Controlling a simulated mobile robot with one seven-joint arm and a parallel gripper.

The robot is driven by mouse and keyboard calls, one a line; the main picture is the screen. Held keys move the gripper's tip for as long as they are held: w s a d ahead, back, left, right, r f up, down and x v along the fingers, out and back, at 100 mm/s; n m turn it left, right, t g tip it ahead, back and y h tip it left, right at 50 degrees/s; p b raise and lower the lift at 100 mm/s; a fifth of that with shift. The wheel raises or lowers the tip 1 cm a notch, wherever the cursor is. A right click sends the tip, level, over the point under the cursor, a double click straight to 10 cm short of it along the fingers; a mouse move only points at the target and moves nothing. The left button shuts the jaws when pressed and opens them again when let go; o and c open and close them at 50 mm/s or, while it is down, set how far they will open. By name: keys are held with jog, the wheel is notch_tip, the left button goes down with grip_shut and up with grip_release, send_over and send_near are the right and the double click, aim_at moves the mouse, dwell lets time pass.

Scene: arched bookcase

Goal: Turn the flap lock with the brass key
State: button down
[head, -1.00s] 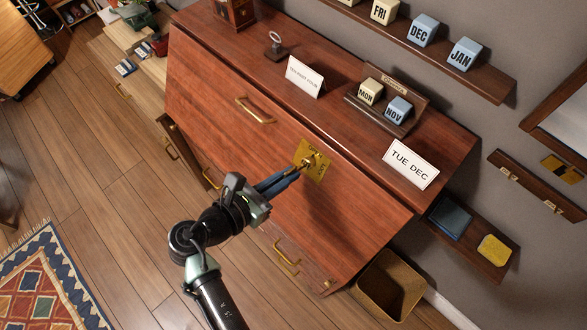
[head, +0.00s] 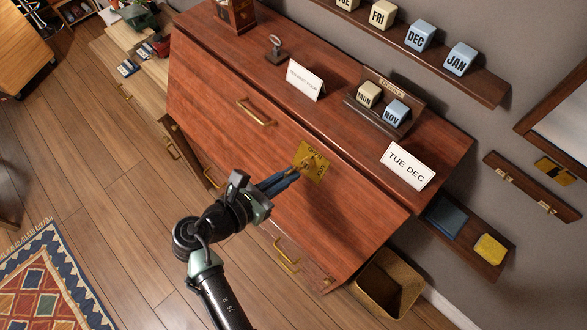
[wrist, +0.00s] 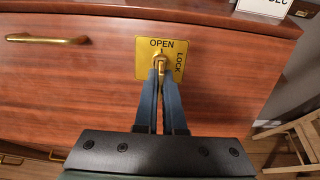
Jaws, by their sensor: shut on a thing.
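The brass lock plate (head: 314,163) is on the sloping wooden flap (head: 235,140) of the desk. In the wrist view the plate (wrist: 175,45) reads OPEN along its top and LOCK down its right side. The brass key (wrist: 160,62) is at the middle of the plate, its head upright below the word OPEN. My gripper (head: 292,172) is shut on the key, with its blue fingers pointing at the plate. The fingers also show in the wrist view (wrist: 160,78). The key's shaft and the keyhole are mostly hidden. The flap is closed.
A brass handle (head: 256,112) stands out from the flap, left of the plate. Cards and the calendar stand (head: 384,115) with MON and NOV blocks are on the desk top. A waste bin (head: 388,287) stands at the lower right.

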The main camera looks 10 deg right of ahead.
jog(key=shift+d+r+y+p, duration=0.1)
jog(key=shift+r+y+p, duration=0.25)
jog(key=shift+p, duration=1.1)
jog(key=shift+d+f, duration=0.1)
dwell(0.9)
jog(key=shift+m, duration=1.6)
jog(key=shift+f, duration=0.1)
jog(key=shift+m+b, duration=0.6)
jog(key=shift+m, duration=1)
